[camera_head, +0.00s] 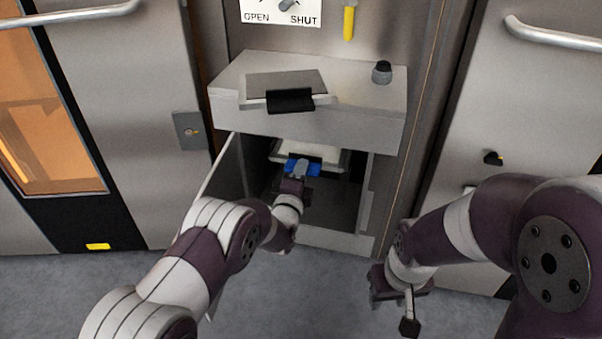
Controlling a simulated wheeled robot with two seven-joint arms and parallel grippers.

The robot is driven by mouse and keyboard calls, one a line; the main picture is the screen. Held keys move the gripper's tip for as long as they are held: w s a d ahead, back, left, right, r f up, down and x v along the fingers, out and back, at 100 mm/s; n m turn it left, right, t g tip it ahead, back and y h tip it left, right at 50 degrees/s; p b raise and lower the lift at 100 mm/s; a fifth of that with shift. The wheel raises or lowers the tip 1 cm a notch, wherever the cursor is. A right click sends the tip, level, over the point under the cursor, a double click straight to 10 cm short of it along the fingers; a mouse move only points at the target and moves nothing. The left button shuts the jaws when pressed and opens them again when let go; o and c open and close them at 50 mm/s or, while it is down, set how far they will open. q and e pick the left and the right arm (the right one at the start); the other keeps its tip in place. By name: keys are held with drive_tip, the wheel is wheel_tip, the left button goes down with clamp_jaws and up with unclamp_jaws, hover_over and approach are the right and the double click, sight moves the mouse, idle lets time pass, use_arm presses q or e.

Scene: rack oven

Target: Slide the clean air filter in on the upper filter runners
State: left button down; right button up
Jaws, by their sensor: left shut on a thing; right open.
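The air filter (322,151) has a pale face and a blue tab (314,171) at its front edge. It sits inside the open bay of the cabinet, below the overhanging top. My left gripper (300,169) is shut on the blue tab at the mouth of the bay. The filter's far part is hidden under the overhang, and the gripper covers part of the tab. The runners cannot be made out clearly, so I cannot tell how the filter sits on them. My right gripper (404,300) is open and empty, low in front of the cabinet's right side.
A grey panel with a black grip (290,100) lies on the cabinet top (350,105), with a dark knob (382,72) to its right. A door flap (222,170) stands open on the bay's left. Oven doors flank both sides. The floor in front is clear.

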use_arm(q)
drive_tip(key=shift+b+x, duration=0.75)
drive_tip(key=shift+x, duration=0.15)
drive_tip(key=c, duration=1)
unclamp_jaws()
drive_tip(key=shift+o, duration=0.2)
drive_tip(key=shift+f, duration=0.1)
drive_tip(key=shift+s+a, duration=0.1)
drive_tip(key=shift+s, duration=0.2)
drive_tip(key=p+v, duration=0.4)
drive_tip(key=v, duration=0.8)
drive_tip(key=shift+f, duration=0.1)
